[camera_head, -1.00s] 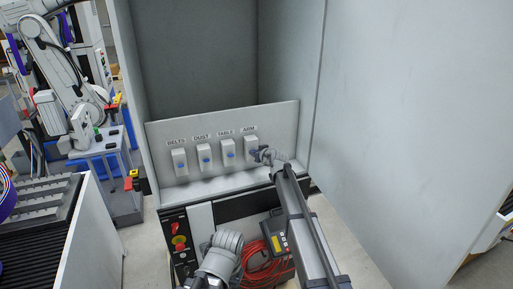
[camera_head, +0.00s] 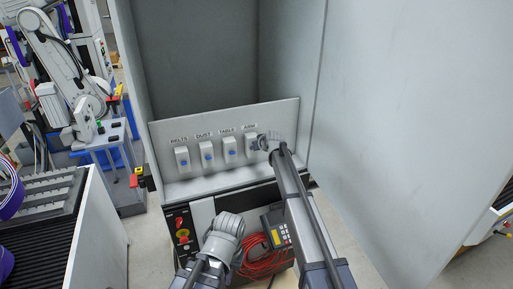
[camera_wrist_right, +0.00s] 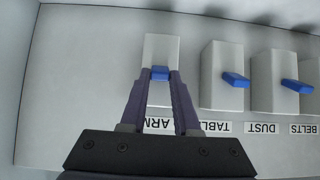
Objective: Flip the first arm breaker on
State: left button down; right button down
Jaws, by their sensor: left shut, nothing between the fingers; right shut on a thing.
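The ARM breaker (camera_head: 249,142) is a pale box at the right end of a row on the upright panel, labelled ARM. In the right wrist view its box (camera_wrist_right: 161,48) shows upside down, with its blue lever (camera_wrist_right: 160,73) between my fingertips. My right gripper (camera_wrist_right: 160,76) is shut on that lever; in the head view this gripper (camera_head: 264,143) partly covers the breaker. The lever's position, on or off, I cannot tell. My left gripper (camera_head: 223,235) is low in the head view, below the panel and away from the breakers; its fingertips are hard to make out.
The TABLE (camera_head: 229,147), DUST (camera_head: 207,152) and BELTS (camera_head: 182,159) breakers, each with a blue lever, stand left of ARM. A tall cabinet wall (camera_head: 400,130) rises at right. Below are a control box with a red button (camera_head: 183,243) and coiled orange cable (camera_head: 262,262).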

jog(key=c, duration=0.6)
grip_release()
jog(key=shift+c, duration=0.2)
jog(key=s+d+r+p, duration=0.1)
jog(key=s+d, duration=0.1)
jog(key=s, duration=0.4)
jog(key=s+d, duration=0.2)
jog(key=s, duration=0.5)
jog(key=shift+s+d+r+p, duration=0.25)
jog(key=shift+s+r+p, duration=0.05)
jog(key=shift+r+p, duration=0.1)
